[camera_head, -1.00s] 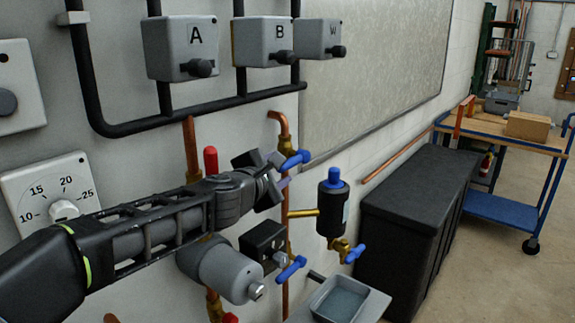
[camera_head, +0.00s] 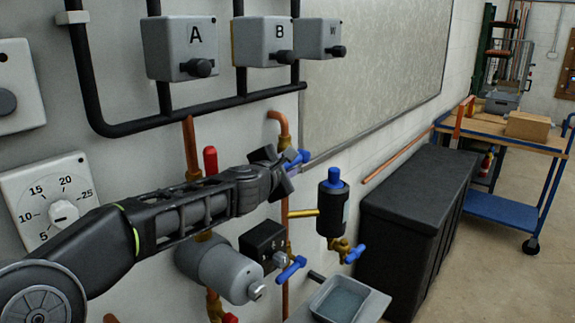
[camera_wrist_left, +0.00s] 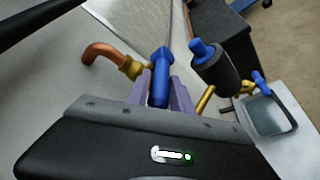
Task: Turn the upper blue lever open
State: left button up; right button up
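The upper blue lever (camera_head: 300,157) is on a copper and brass pipe beside the grey panel's lower left corner. My left gripper (camera_head: 287,168) reaches it from the left and partly covers it. In the left wrist view the blue lever (camera_wrist_left: 160,80) sits between the two purple fingers (camera_wrist_left: 161,90), which lie close along both its sides. The gripper looks shut on it, though the exact contact is hard to see. The lower blue lever (camera_head: 291,268) is further down the pipe. My right gripper is not in view.
A black cylinder with a blue top (camera_head: 333,205) and a small blue tap (camera_head: 355,254) stand to the right, above a grey basin (camera_head: 342,300). Boxes A (camera_head: 180,48) and B (camera_head: 262,42) hang above. A black chest (camera_head: 420,220) stands at right.

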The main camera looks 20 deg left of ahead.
pick_arm(q)
grip_shut()
dwell(1.0)
